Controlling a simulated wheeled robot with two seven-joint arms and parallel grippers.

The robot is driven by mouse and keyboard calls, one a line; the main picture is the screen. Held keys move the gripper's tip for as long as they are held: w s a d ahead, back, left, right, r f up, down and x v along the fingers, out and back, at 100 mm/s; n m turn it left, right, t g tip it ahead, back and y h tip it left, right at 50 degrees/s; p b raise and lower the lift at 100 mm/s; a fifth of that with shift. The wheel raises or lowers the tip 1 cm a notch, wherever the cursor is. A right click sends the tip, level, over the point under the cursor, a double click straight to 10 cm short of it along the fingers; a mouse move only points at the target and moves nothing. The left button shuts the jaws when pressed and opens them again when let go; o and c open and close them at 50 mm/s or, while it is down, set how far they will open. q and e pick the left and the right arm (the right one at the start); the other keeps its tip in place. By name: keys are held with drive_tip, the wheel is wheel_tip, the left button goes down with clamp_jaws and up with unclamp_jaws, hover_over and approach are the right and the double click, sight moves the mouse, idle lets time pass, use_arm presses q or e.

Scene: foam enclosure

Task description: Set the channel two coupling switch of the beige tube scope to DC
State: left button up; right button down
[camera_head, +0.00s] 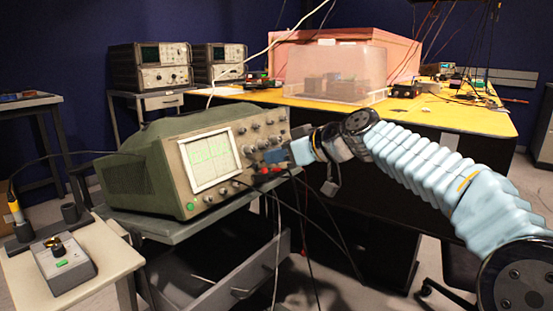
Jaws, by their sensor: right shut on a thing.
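The beige tube scope (160,150) stands on a grey cart at the centre left. Its screen (210,160) shows a green trace, and knobs fill the panel to the right of the screen. My right arm comes in from the right, and my right gripper (272,157) is at the lower right of that panel. It is shut on a small control there. The fingers hide the control, so I cannot tell the coupling switch or its position. Red plugs and dark cables sit just below the gripper. My left gripper is not in view.
The grey cart (170,231) has an open drawer (235,285) below. Cables hang from the scope's front. A side table (30,290) at the left holds a small box with a knob (62,262). Behind is a yellow bench (455,118) with a pink foam enclosure (345,48).

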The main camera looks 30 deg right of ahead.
drive_tip(key=c, duration=1.2)
unclamp_jaws()
drive_tip(key=shift+d, duration=0.2)
drive_tip(key=shift+c, duration=0.2)
drive_tip(key=v, duration=1.3)
drive_tip(key=shift+s, duration=0.35)
drive_tip(key=shift+d+r, duration=0.15)
